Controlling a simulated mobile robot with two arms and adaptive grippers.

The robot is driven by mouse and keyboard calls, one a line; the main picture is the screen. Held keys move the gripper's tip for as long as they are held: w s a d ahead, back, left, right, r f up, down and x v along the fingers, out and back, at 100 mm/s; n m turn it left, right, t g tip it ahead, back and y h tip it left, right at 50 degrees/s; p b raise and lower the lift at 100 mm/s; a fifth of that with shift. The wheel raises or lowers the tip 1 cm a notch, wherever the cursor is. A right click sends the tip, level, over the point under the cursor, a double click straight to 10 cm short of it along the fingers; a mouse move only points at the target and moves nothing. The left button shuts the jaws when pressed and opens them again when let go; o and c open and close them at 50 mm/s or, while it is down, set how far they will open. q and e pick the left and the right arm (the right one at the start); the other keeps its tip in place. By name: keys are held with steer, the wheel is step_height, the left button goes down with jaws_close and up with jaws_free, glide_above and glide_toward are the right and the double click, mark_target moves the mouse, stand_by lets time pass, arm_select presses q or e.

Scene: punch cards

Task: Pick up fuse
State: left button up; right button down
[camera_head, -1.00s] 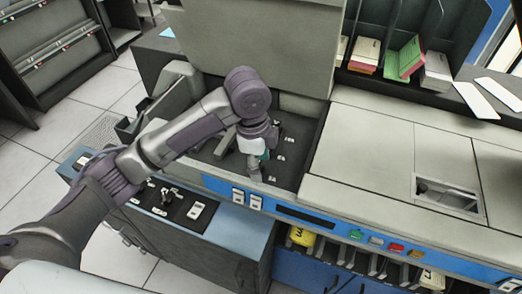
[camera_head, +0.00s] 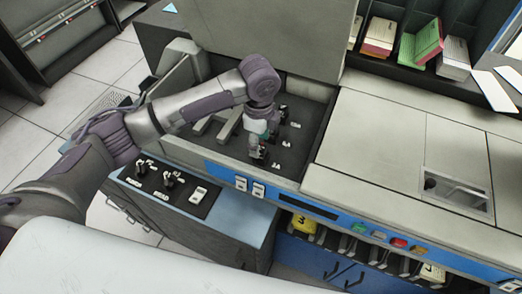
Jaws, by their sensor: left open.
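My left gripper (camera_head: 258,150) is open and points down into the dark recessed panel (camera_head: 225,153) of the grey machine. Its fingers are small here and partly hidden by the wrist. Small dark fittings (camera_head: 282,113) with white labels stand in the panel just right of and behind the gripper. I cannot tell for certain which of these small parts is the fuse, or whether the fingers touch one. My right gripper is not in view.
A raised grey lid (camera_head: 255,35) stands behind the recess. A blue strip with buttons (camera_head: 398,242) runs along the machine's front. A lower blue-topped cabinet with black switches (camera_head: 170,180) stands at front left. Card racks (camera_head: 390,62) are at the back right.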

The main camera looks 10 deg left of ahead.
mark_target(261, 147)
arm_select(q)
steer(key=f, duration=0.4)
steer(key=shift+w+d, duration=0.2)
jaws_close()
